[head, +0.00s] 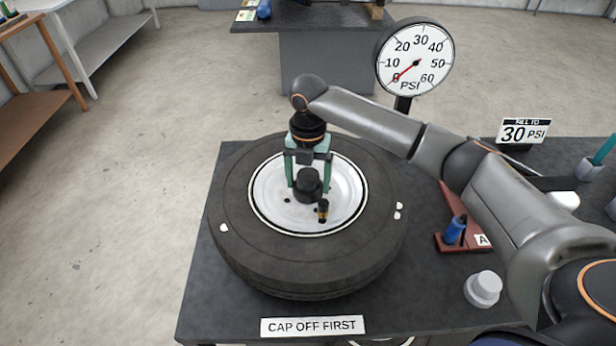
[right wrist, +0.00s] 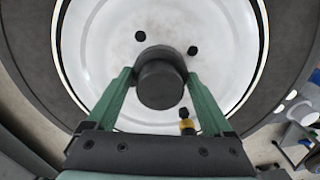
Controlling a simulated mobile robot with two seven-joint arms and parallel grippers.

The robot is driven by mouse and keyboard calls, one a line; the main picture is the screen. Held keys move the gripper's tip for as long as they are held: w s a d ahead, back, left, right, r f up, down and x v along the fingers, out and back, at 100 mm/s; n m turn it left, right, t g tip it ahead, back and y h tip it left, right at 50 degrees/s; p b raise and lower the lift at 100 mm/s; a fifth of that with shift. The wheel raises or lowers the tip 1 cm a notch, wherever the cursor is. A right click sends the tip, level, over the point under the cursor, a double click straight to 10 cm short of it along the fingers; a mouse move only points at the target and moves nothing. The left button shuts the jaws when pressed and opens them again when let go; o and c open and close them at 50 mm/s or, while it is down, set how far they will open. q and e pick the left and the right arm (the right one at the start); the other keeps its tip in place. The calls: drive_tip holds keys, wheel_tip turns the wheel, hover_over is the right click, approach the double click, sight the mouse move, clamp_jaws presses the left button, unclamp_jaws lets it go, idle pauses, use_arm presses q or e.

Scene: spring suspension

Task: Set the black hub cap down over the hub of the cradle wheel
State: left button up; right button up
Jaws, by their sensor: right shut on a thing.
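The cradle wheel (head: 232,195) is a black tyre with a white rim (head: 275,210), lying flat on the dark table. My right gripper (head: 308,178) points down over the wheel's centre, its green fingers shut on the black hub cap (head: 308,186). In the right wrist view, the round cap (right wrist: 160,85) sits between the fingertips over the middle of the white disc (right wrist: 100,50). The hub itself is hidden by the cap, and I cannot tell whether the cap touches it. My left gripper is in neither view.
A black and yellow valve stem (head: 323,209) stands up from the rim beside the cap. A pressure gauge (head: 414,58) rises behind the wheel. A red tray (head: 452,241) with a blue tool and a grey knob-like piece (head: 483,289) are to the right.

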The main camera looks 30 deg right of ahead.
drive_tip(key=shift+f, duration=0.35)
drive_tip(key=o, duration=1.1)
drive_tip(key=shift+o, duration=0.2)
drive_tip(key=shift+r, duration=3.5)
drive_tip(key=shift+s, duration=0.1)
